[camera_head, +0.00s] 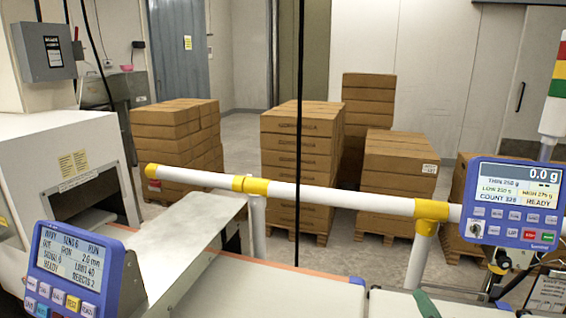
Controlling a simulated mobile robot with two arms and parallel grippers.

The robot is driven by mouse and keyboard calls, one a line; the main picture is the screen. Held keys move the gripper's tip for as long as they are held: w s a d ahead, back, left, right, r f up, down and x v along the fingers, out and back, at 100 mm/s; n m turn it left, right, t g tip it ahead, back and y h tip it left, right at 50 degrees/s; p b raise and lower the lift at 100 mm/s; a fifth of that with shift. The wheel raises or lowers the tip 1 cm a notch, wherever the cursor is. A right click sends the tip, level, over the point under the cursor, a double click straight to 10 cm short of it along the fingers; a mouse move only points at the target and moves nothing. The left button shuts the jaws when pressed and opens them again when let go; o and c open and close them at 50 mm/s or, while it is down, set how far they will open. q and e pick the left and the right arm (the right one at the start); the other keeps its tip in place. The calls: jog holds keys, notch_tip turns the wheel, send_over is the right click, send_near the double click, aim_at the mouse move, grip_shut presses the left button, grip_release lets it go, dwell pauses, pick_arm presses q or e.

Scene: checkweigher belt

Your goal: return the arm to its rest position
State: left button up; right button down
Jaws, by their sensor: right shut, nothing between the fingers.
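My right gripper (497,263) appears small and dark at the right, just below the blue weigher panel (515,203). It is shut with nothing held, and the panel and nearby dark parts make its outline hard to make out. My left gripper is not in view.
A white rail (330,195) with yellow joints crosses above the pale belt (270,288). A second blue panel (75,268) stands lower left, by a white machine housing (60,150). A green piece (425,304) lies at the belt's front. Carton stacks (300,150) stand behind.

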jog(key=s+a+f+n+g, duration=0.2)
jog(key=s+a+f, duration=0.1)
jog(key=f, duration=0.1)
jog(key=s+a+f+n+g+y, duration=0.1)
jog(key=s+a+f+n+g, duration=0.1)
jog(key=s+a+f, duration=0.1)
jog(key=s+a+f+n+g+y, duration=0.1)
jog(key=s+a+f+g, duration=0.2)
jog(key=s+f, duration=0.2)
jog(key=shift+f+n, duration=0.1)
jog(key=shift+n, duration=0.3)
jog(key=s+a+f+n+g+h, duration=0.1)
jog(key=s+f+g, duration=0.25)
jog(key=s, duration=0.55)
jog(key=s+f+n+g+h, duration=0.1)
jog(key=s+f+n+g, duration=0.2)
jog(key=s, duration=0.7)
jog(key=s+f+g, duration=0.2)
jog(key=s+f, duration=0.1)
jog(key=f, duration=2.6)
jog(key=s+d+f+g, duration=0.1)
jog(key=s+d+f, duration=0.1)
jog(key=s+f, duration=1.1)
jog(key=s, duration=0.3)
jog(key=shift+d+f+m, duration=0.15)
jog(key=shift+d+m, duration=0.15)
